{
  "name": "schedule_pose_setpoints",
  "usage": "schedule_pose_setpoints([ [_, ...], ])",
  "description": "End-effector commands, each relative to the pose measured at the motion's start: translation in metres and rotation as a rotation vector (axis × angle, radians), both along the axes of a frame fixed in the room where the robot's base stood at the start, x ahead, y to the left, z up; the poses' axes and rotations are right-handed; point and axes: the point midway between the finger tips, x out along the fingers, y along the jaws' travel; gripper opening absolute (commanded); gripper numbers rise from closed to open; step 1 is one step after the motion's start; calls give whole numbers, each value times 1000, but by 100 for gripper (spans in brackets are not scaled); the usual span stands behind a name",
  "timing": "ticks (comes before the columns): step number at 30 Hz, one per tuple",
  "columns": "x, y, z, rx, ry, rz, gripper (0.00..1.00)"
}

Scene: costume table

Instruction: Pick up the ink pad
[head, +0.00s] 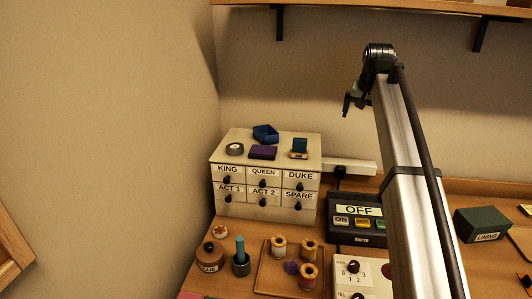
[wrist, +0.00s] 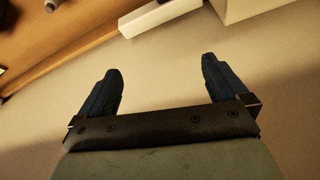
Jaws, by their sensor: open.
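A flat purple pad (head: 262,152), which looks like the ink pad, lies on top of the small cream drawer cabinet (head: 265,208), near the front edge. My gripper (head: 347,105) is up in the air to the right of the cabinet and higher than its top, apart from the pad. In the wrist view my gripper (wrist: 160,68) has its two dark fingers wide apart with nothing between them. The pad does not show in the wrist view.
Around the pad are a grey round tin (head: 235,149), a blue angular object (head: 265,133) and a teal-topped block (head: 299,147). A white power strip (head: 348,166) runs behind. A tray of spools (head: 263,278) and an OFF box (head: 357,222) stand below. A shelf (head: 400,10) hangs above.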

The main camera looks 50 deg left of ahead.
Motion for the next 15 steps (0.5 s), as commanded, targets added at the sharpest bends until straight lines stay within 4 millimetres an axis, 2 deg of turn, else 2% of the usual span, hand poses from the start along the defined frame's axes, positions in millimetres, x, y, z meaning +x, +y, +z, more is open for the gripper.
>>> schedule_pose_setpoints([
  [1,-26,20,5,-18,19,26,100],
  [6,-107,65,18,-86,83,90,100],
  [12,-203,104,33,-173,146,161,100],
  [15,-242,115,40,-210,167,187,100],
])
